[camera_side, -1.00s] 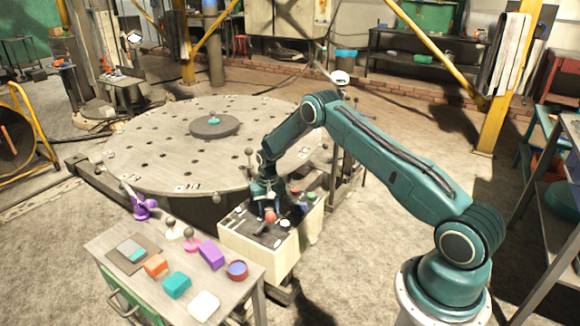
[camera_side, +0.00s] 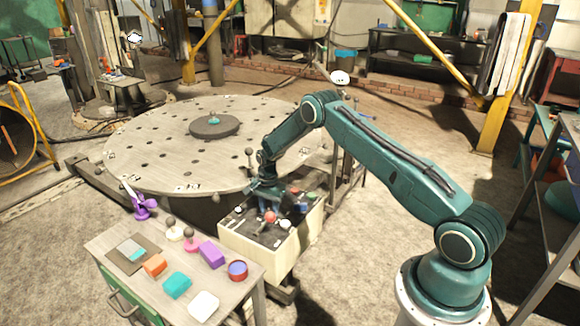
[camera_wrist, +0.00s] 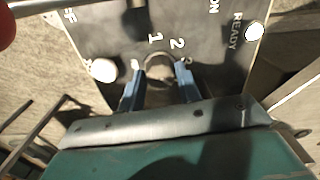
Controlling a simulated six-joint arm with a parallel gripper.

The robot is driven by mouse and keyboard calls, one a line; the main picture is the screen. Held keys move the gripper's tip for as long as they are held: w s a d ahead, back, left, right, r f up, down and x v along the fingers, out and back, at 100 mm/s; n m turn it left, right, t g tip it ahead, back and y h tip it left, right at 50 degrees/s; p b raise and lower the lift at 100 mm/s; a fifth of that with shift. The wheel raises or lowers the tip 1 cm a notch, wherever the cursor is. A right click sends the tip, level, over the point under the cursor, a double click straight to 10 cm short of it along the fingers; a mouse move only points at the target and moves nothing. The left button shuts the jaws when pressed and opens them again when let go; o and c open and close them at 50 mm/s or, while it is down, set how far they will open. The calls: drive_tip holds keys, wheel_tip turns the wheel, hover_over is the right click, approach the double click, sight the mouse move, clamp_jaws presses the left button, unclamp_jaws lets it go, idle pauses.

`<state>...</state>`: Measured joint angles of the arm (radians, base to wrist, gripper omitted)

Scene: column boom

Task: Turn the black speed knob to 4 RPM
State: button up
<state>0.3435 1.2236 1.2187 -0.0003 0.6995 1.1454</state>
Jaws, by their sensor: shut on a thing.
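The speed knob (camera_wrist: 159,69) shows in the wrist view as a small dark round thing between the blue fingers of my gripper (camera_wrist: 160,82). My gripper is shut on it. The printed numbers 1 and 2 stand just above the knob, and another mark is partly covered by the right finger. I cannot see a pointer on the knob, so its setting is unclear. In the side view my gripper (camera_side: 268,203) is down at the control box (camera_side: 262,256), and the knob is hidden there.
A red ball-topped control (camera_side: 270,217) and a white button (camera_side: 285,224) sit close to my gripper on the panel. The large round table (camera_side: 150,150) is behind the box. A bench (camera_side: 130,252) with several coloured blocks stands at the left.

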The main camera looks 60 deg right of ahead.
sight(269, 210)
drive_tip(key=shift+m, duration=0.5)
drive_tip(key=o, duration=1)
drive_tip(key=shift+r, duration=0.1)
wheel_tip(269, 210, up, 14)
idle(0.5)
